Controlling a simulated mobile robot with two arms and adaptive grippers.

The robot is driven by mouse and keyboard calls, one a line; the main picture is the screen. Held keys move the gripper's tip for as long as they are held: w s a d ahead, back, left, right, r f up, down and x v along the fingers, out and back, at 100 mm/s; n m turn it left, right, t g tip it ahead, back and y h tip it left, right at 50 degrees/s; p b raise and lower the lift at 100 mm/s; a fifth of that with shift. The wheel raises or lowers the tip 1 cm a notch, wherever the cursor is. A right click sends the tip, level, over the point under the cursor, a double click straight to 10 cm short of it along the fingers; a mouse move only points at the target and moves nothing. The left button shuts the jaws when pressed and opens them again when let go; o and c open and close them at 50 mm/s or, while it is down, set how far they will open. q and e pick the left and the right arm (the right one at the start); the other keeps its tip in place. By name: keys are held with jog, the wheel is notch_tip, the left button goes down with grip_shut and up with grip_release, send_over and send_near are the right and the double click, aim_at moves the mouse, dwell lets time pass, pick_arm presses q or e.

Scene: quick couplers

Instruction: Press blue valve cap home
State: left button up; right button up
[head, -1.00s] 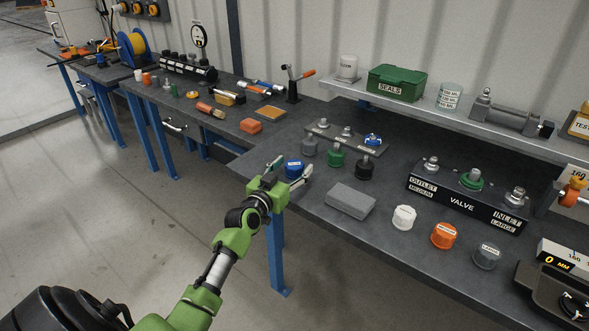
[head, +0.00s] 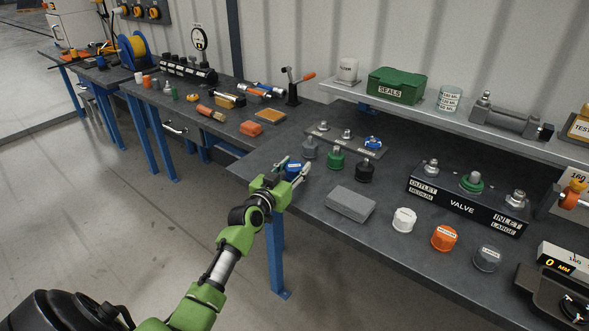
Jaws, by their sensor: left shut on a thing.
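A blue cap (head: 293,170) with a pale label sits at the left end of the near bench. My left gripper (head: 294,172) reaches in from the lower left and is shut on this blue cap. One finger is on each side, and the fingers hide part of it. Whether the cap touches the bench cannot be told. The valve block (head: 461,207) is dark, with OUTLET MEDIUM and INLET LARGE labels. It has bare metal couplings at both ends and a green ring around the middle one. My right gripper is not in view.
Black (head: 365,172), green (head: 336,160) and grey (head: 309,149) caps stand right of the gripper. A grey block (head: 350,204) lies in front. White (head: 404,220), orange (head: 444,238) and dark grey (head: 487,258) caps line the front. A rear plate (head: 326,136) carries a blue piece (head: 373,143).

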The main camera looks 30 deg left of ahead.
pick_arm(q)
jog(key=shift+r, duration=0.6)
jog(key=s+d+r, duration=0.2)
jog(key=s+r, duration=0.9)
jog(key=s, duration=0.3)
jog(key=shift+r+p, duration=0.3)
jog(key=shift+p, duration=0.15)
jog(key=shift+o, duration=1.1)
